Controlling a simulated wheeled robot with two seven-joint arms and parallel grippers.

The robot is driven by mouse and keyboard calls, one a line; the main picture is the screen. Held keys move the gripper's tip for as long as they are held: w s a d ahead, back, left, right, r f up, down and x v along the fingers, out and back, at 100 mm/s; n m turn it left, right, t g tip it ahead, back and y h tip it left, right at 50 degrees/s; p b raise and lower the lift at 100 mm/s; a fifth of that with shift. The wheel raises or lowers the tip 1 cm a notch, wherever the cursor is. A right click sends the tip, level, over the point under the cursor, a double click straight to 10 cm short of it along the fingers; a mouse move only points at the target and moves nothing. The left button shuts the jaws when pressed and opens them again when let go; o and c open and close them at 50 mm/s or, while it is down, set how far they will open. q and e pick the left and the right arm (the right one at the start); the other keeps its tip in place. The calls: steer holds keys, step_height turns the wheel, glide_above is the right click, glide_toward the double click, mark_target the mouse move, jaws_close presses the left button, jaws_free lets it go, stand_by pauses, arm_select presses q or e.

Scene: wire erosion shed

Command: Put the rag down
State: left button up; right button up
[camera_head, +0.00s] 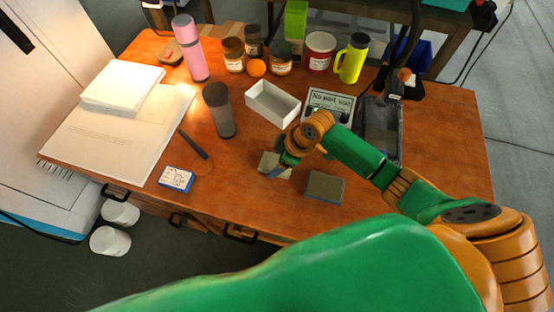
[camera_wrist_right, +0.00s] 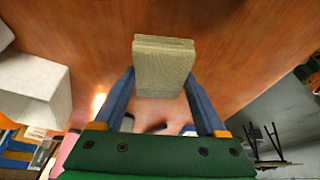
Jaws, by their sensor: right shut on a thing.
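The rag (camera_head: 268,161) is a folded khaki-grey cloth block over the front middle of the wooden table (camera_head: 235,187). My right gripper (camera_head: 281,170) is shut on it. In the right wrist view the rag (camera_wrist_right: 163,68) sits between the tips of the two blue fingers (camera_wrist_right: 163,97). It is close to the tabletop; I cannot tell whether it touches. My left gripper is not in view.
A dark grey-green block (camera_head: 325,187) lies just right of the gripper. The table's front-right is clear.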

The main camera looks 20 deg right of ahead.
steer(key=shift+s+f, duration=0.1)
steer(key=shift+f, duration=0.1)
steer(key=o, duration=1.2)
steer(key=shift+o, duration=0.2)
steer(key=shift+s+d+f, duration=0.1)
steer(key=shift+s+f, duration=0.1)
steer(key=shift+s, duration=0.05)
steer(key=shift+r, duration=0.5)
steer(key=p+v, duration=0.1)
steer(key=v, duration=1)
steer(key=shift+w+r+p, duration=0.25)
steer(key=shift+r+p, duration=0.15)
steer(key=shift+r, duration=0.1)
steer(key=shift+s, duration=0.1)
